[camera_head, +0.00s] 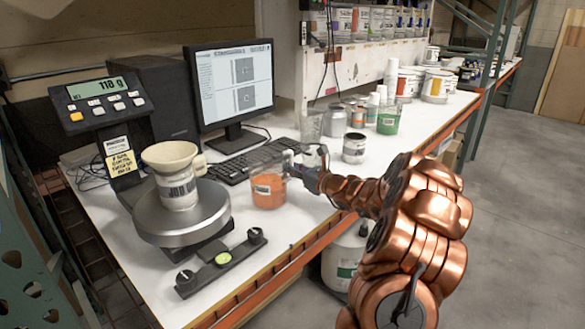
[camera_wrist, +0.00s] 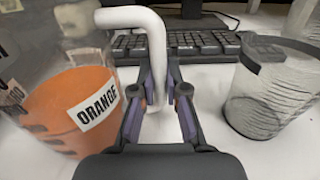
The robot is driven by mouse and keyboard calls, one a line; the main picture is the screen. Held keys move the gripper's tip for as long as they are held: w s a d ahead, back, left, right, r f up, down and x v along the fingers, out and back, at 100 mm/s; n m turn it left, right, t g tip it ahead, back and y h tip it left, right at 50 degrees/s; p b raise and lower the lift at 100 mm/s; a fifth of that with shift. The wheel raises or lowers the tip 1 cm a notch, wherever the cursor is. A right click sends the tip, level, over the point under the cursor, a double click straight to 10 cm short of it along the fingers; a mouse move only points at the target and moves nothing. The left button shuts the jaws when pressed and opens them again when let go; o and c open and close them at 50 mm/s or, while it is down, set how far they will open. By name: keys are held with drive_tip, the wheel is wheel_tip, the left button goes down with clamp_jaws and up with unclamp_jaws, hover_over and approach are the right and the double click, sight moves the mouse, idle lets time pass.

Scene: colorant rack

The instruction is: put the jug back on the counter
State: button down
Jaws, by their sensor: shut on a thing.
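The jug (camera_head: 268,190) is a clear vessel with orange liquid inside, near the front edge of the counter (camera_head: 285,225). In the wrist view the jug (camera_wrist: 85,105) fills the left side, with a white label reading ORANGE. Its pale bent handle (camera_wrist: 130,17) runs between my fingers. My gripper (camera_head: 315,165) is at the jug's right side, shut on the handle; it also shows in the wrist view (camera_wrist: 159,78). The jug looks upright. I cannot tell whether its base touches the counter or sits slightly above it.
A scale (camera_head: 180,215) holding a cream-coloured vessel (camera_head: 178,175) stands left of the jug, its display (camera_head: 92,90) reading 118 g. A keyboard (camera_head: 245,160) and monitor (camera_head: 233,85) are behind. A dark-rimmed container (camera_head: 354,148) and a green-filled jug (camera_head: 388,120) stand beyond my gripper.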

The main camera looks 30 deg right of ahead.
drive_tip(key=shift+f, duration=0.15)
drive_tip(key=c, duration=1.2)
unclamp_jaws()
drive_tip(key=shift+s, duration=0.1)
drive_tip(key=b+v, duration=0.1)
drive_tip(key=v, duration=1)
drive_tip(key=shift+s, duration=0.4)
drive_tip(key=shift+s+d, duration=0.1)
drive_tip(key=shift+d, duration=0.05)
